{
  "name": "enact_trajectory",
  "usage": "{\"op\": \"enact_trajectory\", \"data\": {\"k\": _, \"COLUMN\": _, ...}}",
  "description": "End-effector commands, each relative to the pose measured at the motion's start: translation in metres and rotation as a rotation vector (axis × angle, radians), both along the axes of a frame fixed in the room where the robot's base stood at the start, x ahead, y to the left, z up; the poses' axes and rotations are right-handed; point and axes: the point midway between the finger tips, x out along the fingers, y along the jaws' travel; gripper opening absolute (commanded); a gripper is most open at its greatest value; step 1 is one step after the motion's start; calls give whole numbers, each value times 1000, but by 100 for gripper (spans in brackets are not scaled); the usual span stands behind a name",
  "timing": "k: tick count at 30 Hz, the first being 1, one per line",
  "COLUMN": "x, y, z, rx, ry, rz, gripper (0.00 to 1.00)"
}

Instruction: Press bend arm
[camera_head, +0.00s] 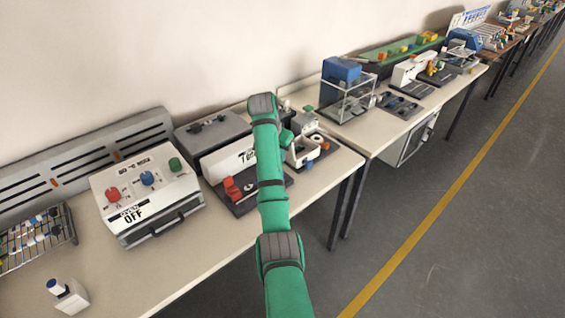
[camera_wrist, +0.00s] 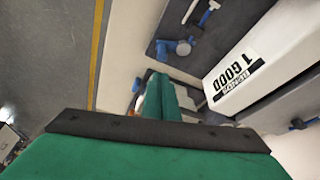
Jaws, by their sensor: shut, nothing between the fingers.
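The bending station has a white housing (camera_head: 228,160) and a dark base plate (camera_head: 248,203). A red block-like part (camera_head: 232,189) stands on the plate; I cannot tell whether it is the bend arm. In the wrist view the white housing (camera_wrist: 250,62) carries a label reading "1 GOOD", and blue parts (camera_wrist: 182,47) sit on the dark plate beside it. My gripper (camera_wrist: 160,90) shows there as two green fingers, closed together and empty, apart from the blue parts. In the head view my green arm covers part of the station and my fingertips cannot be made out.
An oven box (camera_head: 147,190) with red, blue and green knobs, reading OFF, stands left. A wire rack (camera_head: 35,240) and a small white block (camera_head: 68,296) are farther left. A small white machine (camera_head: 302,150) stands right of my arm.

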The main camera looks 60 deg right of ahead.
Motion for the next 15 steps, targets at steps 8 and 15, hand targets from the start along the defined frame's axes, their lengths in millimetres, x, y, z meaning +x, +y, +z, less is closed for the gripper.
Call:
{"op": "enact_trajectory", "data": {"k": 8, "x": -4, "y": 11, "z": 36, "rx": 2, "ry": 5, "rz": -6, "gripper": 0}}
{"op": "enact_trajectory", "data": {"k": 15, "x": -4, "y": 15, "z": 42, "rx": 5, "ry": 8, "rz": -6, "gripper": 0}}
